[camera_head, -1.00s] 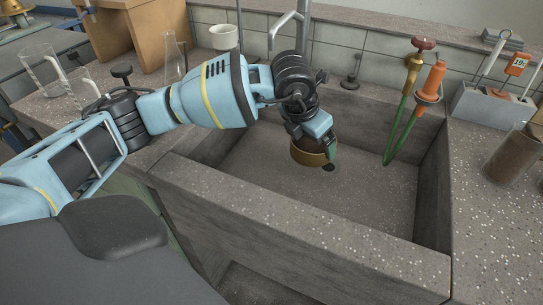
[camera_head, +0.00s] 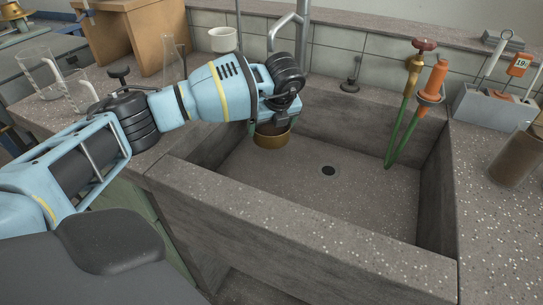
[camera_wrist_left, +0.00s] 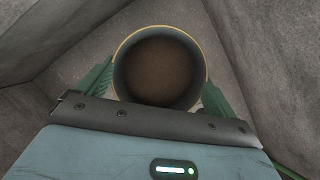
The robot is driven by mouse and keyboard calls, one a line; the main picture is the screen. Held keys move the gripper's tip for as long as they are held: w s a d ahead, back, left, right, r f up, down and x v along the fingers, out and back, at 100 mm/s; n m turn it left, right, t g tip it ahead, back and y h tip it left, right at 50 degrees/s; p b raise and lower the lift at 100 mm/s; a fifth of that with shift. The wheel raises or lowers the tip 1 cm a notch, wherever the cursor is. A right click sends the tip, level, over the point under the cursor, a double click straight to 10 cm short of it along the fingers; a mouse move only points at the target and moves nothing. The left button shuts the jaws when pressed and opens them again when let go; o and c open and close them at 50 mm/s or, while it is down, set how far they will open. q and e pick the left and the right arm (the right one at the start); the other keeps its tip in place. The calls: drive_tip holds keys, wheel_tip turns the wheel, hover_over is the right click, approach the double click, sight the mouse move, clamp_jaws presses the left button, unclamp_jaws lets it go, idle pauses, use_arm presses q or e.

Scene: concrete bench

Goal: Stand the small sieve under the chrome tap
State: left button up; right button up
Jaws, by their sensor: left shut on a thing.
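The small sieve (camera_head: 272,137), a short brass-coloured cylinder, is at the back left of the stone sink. My left gripper (camera_head: 270,122) is shut on it from above; the fingers are mostly hidden behind my wrist in the head view. In the left wrist view the sieve (camera_wrist_left: 160,68) shows as a round brass rim with a dark brown inside, between the green fingers of the gripper (camera_wrist_left: 158,85). Whether its base touches the sink floor, I cannot tell. The chrome tap (camera_head: 300,32) rises behind the sink, just above my wrist. My right gripper is out of view.
The sink (camera_head: 300,205) has thick walls and a dark drain hole (camera_head: 328,171). Green hoses (camera_head: 401,128) with a brass valve (camera_head: 414,70) hang at its right. A white cup (camera_head: 222,40) and glassware (camera_head: 42,72) stand behind and left. The sink's middle floor is clear.

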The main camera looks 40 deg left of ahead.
use_arm(q)
drive_tip(key=shift+f+b, duration=0.85)
drive_tip(key=shift+f, duration=3.65)
drive_tip(key=shift+f, duration=0.1)
drive_tip(key=o, duration=0.8)
drive_tip(key=p+v, duration=0.2)
drive_tip(key=v, duration=1)
drive_tip(key=shift+p, duration=0.35)
